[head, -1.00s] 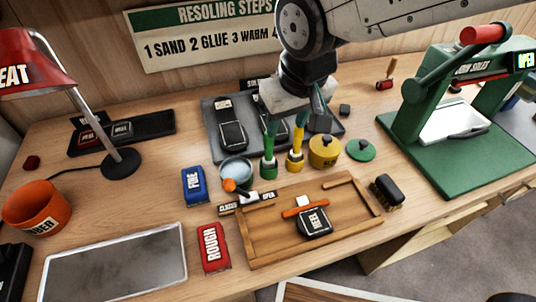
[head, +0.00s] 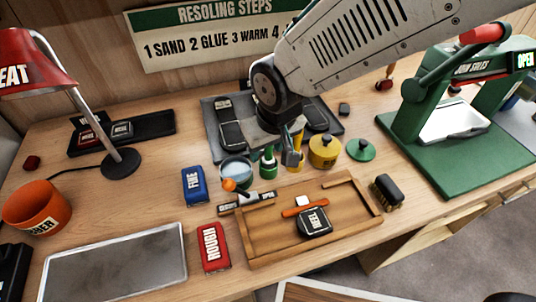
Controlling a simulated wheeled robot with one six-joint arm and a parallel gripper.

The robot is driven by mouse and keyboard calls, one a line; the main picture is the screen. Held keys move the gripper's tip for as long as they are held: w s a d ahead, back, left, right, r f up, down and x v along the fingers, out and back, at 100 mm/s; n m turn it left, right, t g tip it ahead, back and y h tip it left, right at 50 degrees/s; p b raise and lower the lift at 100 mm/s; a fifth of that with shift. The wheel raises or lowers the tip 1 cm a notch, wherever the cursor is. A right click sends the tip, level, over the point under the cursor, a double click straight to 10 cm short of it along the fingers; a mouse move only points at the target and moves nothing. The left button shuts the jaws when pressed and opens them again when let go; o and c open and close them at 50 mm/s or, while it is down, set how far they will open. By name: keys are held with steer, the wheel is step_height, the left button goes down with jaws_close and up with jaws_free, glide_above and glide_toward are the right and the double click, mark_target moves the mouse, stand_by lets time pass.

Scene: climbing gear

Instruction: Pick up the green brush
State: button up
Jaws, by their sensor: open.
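The green brush (head: 269,153) stands upright in its small green holder (head: 268,170), in the middle of the bench. My arm covers the upper part of its handle. My gripper (head: 283,150) is open, low and close to the brush, with a grey finger between the green brush and the yellow brush (head: 298,162). The wrist hides the other finger, so I cannot tell whether the jaws surround the green brush or touch it.
A yellow pot (head: 324,151) stands right of the yellow brush, and a blue-grey cup (head: 236,172) stands left of the green brush. A wooden tray (head: 265,245) lies in front. A dark shoe tray (head: 212,128) lies behind. A green press (head: 455,150) stands at the right.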

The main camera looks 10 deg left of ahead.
jaws_close()
steer(key=shift+r, duration=0.55)
step_height(320, 180, up, 2)
steer(key=shift+r, duration=0.2)
steer(key=s+d, duration=0.4)
steer(key=s, duration=0.3)
steer(key=s+d+r, duration=0.1)
steer(key=s+d, duration=0.3)
steer(key=s, duration=0.3)
steer(key=shift+r, duration=0.3)
